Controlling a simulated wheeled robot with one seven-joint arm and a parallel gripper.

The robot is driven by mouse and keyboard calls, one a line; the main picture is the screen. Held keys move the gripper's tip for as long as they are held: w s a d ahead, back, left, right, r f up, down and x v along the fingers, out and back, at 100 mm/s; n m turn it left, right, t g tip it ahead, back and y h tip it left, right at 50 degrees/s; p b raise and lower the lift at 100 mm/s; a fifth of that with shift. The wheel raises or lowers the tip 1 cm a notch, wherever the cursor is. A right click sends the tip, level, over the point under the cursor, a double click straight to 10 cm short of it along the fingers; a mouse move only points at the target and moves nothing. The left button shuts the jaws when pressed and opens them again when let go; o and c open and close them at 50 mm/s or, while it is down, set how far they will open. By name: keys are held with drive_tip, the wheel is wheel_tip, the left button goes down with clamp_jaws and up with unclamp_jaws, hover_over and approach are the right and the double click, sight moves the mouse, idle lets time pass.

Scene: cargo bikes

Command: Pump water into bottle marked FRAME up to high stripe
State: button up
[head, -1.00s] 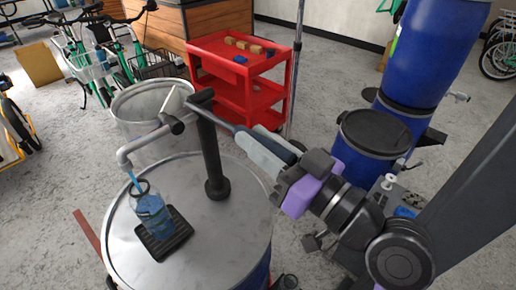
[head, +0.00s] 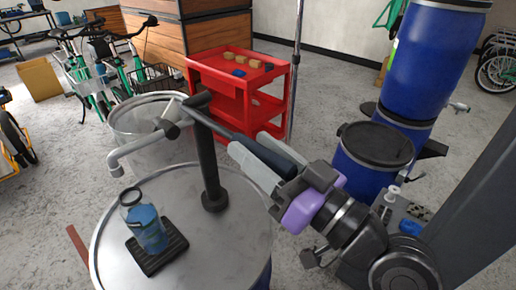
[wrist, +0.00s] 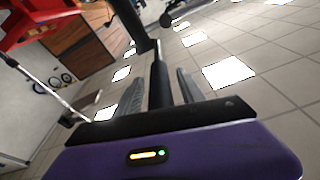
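A clear bottle (head: 150,232) with blue water in it stands upright on a black grate on the drum lid. Its dark ring-shaped mouth lies close below the pump spout (head: 116,163). No stream shows now; the bottle's marking and stripes cannot be read. The dark pump post (head: 208,160) stands on the lid, its lever (head: 222,130) sloping down to the right. My gripper (head: 258,158) has its two fingers either side of the lever's handle. In the wrist view, the handle (wrist: 160,80) lies between the spread fingers, with a narrow gap visible on the right.
The round metal drum lid (head: 215,255) carries the pump. A metal bin (head: 140,115) stands behind the spout. A red cart (head: 230,95) with small blocks is behind. Blue barrels (head: 440,60) stand at the right. Bikes are at the left.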

drive_tip(key=b+v, duration=0.2)
drive_tip(key=v, duration=0.5)
drive_tip(key=shift+s+d, duration=0.3)
drive_tip(key=shift+f, duration=0.1)
idle(1.1)
